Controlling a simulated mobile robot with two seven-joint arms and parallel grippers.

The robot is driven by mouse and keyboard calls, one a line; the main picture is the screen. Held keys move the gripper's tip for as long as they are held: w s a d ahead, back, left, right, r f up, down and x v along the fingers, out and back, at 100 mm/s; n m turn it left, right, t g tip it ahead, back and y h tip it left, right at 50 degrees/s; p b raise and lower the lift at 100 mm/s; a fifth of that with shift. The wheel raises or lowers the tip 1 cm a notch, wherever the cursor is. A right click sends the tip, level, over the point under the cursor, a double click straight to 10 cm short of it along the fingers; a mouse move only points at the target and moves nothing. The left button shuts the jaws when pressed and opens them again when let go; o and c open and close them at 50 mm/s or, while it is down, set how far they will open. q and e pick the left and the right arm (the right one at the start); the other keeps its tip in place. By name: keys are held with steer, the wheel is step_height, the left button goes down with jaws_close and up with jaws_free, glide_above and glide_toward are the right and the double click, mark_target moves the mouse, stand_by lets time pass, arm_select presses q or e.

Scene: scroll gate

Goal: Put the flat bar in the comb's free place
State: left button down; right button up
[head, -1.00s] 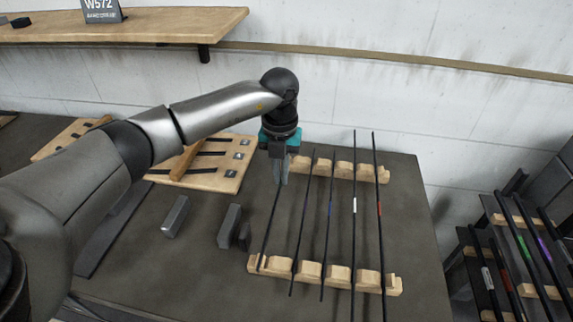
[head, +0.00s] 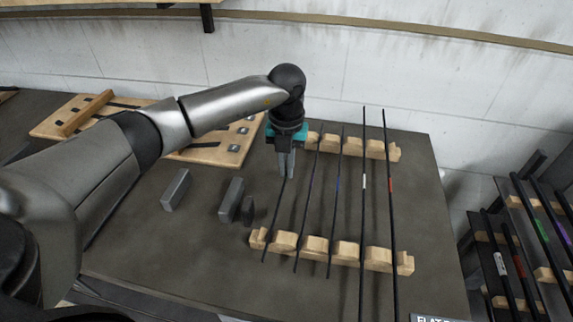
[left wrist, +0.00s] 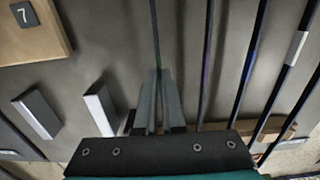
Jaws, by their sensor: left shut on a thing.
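My left gripper (head: 286,176) is shut on a thin dark bar, the flat bar (head: 273,222), near its far end. The bar runs from the fingertips toward the front rail (head: 377,259) of the wooden comb. Its near end lies over that rail's leftmost gap; I cannot tell whether it touches the wood. The gripper is left of and nearer than the rear rail (head: 376,149). In the left wrist view the closed fingers (left wrist: 158,85) line up with the bar (left wrist: 155,35). My right gripper is not in view.
Several dark rods with coloured bands, such as a white-banded rod (head: 363,215), lie across the comb right of the held bar. Grey blocks (head: 176,190) stand left. A wooden board (head: 215,150) lies behind my arm. Another rod rack (head: 552,272) stands at right.

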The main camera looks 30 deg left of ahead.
arm_select(q)
steer(key=shift+s+p, duration=0.2)
steer(key=shift+p, duration=0.15)
stand_by(0.5)
steer(key=shift+f, duration=0.3)
stand_by(0.4)
steer(key=c, duration=0.9)
jaws_free()
steer(key=shift+c, duration=0.2)
step_height(320, 180, up, 15)
steer(key=p, duration=0.1)
